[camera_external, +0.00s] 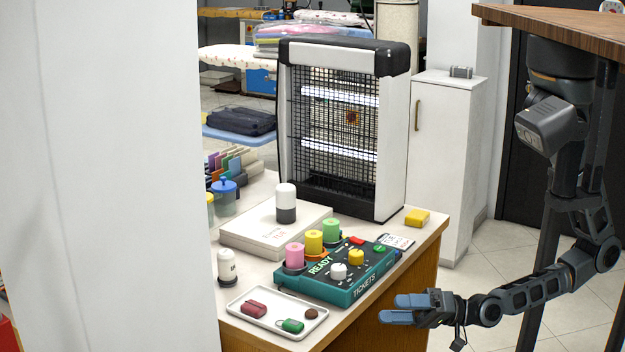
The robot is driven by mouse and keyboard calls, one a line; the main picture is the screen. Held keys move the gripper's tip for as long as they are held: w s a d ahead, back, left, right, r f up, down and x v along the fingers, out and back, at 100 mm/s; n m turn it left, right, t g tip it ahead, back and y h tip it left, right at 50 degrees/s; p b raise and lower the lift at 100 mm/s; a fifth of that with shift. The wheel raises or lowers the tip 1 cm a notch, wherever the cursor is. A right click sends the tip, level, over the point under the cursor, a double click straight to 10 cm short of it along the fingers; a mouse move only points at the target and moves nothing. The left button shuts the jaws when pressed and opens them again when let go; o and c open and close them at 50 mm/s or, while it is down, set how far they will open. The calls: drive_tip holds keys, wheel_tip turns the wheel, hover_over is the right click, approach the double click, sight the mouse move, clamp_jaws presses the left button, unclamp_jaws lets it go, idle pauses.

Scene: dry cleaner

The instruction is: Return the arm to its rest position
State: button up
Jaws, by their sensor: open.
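My arm hangs at the right side of the external view, below a brown wooden top. My gripper (388,309) extends to the left, with its blue fingertips close to the front right edge of the white counter (428,238). The fingers are apart and nothing shows between them. Whether the fingertips are over the counter's edge or in front of it, I cannot tell.
A teal ticket box (330,290) with colored cylinders stands near the gripper. A white tray (246,313) with small items lies at the counter's front. A caged heater-like unit (392,150) stands behind. A white cabinet (440,165) stands farther back. Floor at right is open.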

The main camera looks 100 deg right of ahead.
drive_tip(key=s+d+r+n+g+p, duration=0.1)
drive_tip(key=s+n, duration=0.4)
drive_tip(key=s, duration=0.6)
drive_tip(key=s+d+r+n+g, duration=0.3)
drive_tip(key=s+r+n+g, duration=0.1)
drive_tip(key=s, duration=0.6)
drive_tip(key=shift+s+d+n+p, duration=0.15)
drive_tip(key=shift+s+n+p, duration=0.2)
drive_tip(key=shift+n, duration=0.45)
